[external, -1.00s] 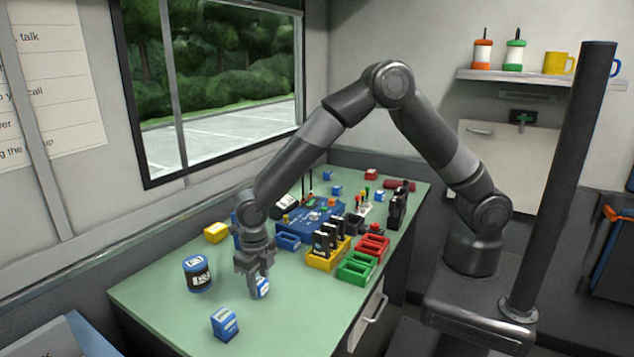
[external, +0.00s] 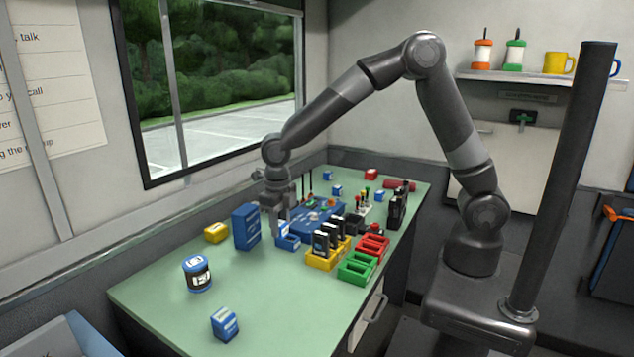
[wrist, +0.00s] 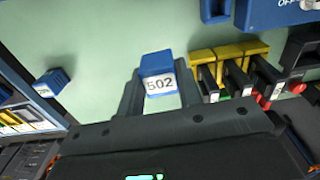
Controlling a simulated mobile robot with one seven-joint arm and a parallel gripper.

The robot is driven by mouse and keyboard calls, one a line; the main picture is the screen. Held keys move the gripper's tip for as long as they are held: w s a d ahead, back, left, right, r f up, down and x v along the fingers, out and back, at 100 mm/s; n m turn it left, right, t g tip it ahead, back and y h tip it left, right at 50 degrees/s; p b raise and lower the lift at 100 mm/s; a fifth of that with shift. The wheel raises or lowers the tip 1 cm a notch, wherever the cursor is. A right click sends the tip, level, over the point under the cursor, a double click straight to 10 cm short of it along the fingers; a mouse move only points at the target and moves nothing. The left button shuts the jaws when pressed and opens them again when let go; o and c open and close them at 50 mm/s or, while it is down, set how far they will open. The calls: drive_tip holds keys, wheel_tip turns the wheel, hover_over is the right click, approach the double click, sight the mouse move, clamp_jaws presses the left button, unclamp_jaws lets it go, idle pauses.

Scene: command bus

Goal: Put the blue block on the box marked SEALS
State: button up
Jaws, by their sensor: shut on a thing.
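My gripper (wrist: 158,95) is shut on a blue block (wrist: 157,64) with a white label reading 502, seen between its fingers in the wrist view. In the external view my gripper (external: 275,222) is over the green table, beside the small blue bin and right of a tall blue box (external: 245,227). The held block is hard to make out there. Another blue block (external: 224,323) with a white label lies at the table's near end; it also shows at the left of the wrist view (wrist: 51,82). I cannot read SEALS on any box.
A blue bin (external: 288,243), a yellow rack (external: 322,261) with black devices, and green (external: 357,268) and red (external: 373,246) racks stand to the right. The table's near middle is clear.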

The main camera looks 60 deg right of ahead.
drive_tip(key=r, duration=0.8)
drive_tip(key=shift+w+d+r, duration=0.15)
drive_tip(key=shift+d+r, duration=0.05)
drive_tip(key=shift+r, duration=0.1)
drive_tip(key=w+d+m, duration=0.5)
drive_tip(key=w+d, duration=0.6)
drive_tip(key=d, duration=0.6)
drive_tip(key=w+d+m, duration=0.2)
drive_tip(key=w+d, duration=0.1)
drive_tip(key=d, duration=0.8)
drive_tip(key=w+d+m, duration=0.2)
drive_tip(key=d+m, duration=0.1)
drive_tip(key=d, duration=0.8)
drive_tip(key=m, duration=0.8)
hover_over(371, 171)
drive_tip(key=f, duration=1)
drive_tip(key=shift+d, duration=0.25)
drive_tip(key=shift+f, duration=2.65)
drive_tip(key=shift+f, duration=0.1)
